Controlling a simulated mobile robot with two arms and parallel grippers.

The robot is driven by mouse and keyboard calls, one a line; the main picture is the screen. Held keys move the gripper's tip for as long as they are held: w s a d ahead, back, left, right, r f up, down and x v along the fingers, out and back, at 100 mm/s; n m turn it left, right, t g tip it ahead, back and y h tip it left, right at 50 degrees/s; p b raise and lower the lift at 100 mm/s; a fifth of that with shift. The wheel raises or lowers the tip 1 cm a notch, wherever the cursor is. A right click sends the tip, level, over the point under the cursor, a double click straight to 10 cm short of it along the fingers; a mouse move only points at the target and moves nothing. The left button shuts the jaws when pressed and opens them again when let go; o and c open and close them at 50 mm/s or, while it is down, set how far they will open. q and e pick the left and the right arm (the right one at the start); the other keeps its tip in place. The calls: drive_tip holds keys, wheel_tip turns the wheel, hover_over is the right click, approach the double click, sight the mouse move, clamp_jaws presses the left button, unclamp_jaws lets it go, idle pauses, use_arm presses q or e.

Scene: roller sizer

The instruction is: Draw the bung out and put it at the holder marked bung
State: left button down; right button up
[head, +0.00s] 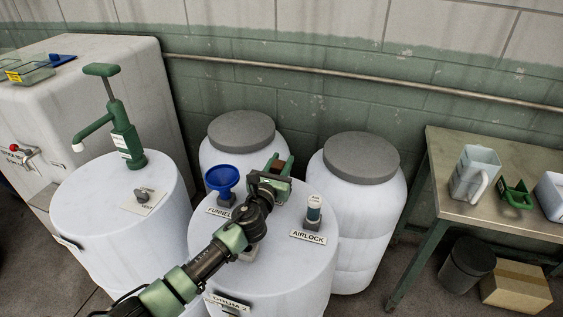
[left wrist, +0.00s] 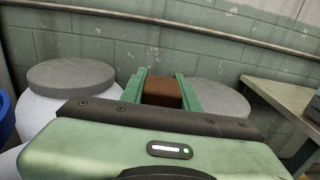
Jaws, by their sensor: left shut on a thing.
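My left gripper (head: 278,164) is over the far part of the middle white drum (head: 290,265). It is shut on the brown bung (head: 277,167), which also shows between the green fingers in the left wrist view (left wrist: 162,92). The bung's lower end is hidden, so I cannot tell how far it is from the drum top. A small grey block (head: 246,255) on the drum is mostly hidden behind my arm, and I see no readable bung label. My right gripper is not in view.
A blue funnel (head: 222,177) stands left of my gripper, and the airlock (head: 313,208) stands to its right. A drum with a green pump (head: 125,140) is at left. Two grey-lidded drums (head: 362,157) stand behind. A table (head: 450,170) with a jug (head: 474,175) is at right.

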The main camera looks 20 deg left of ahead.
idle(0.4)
use_arm(q)
drive_tip(key=shift+f+b, duration=1)
drive_tip(key=shift+f, duration=0.25)
drive_tip(key=shift+s+f, duration=0.1)
drive_tip(key=shift+f, duration=0.1)
drive_tip(key=shift+s+d+f+b, duration=0.15)
drive_tip(key=shift+s+f+b, duration=0.1)
drive_tip(key=shift+f+b, duration=0.35)
drive_tip(key=shift+r, duration=0.1)
drive_tip(key=shift+w+r+p, duration=0.15)
drive_tip(key=shift+r+p, duration=0.05)
drive_tip(key=shift+p, duration=0.4)
drive_tip(key=shift+r, duration=0.1)
idle(0.4)
drive_tip(key=shift+w, duration=0.1)
idle(0.6)
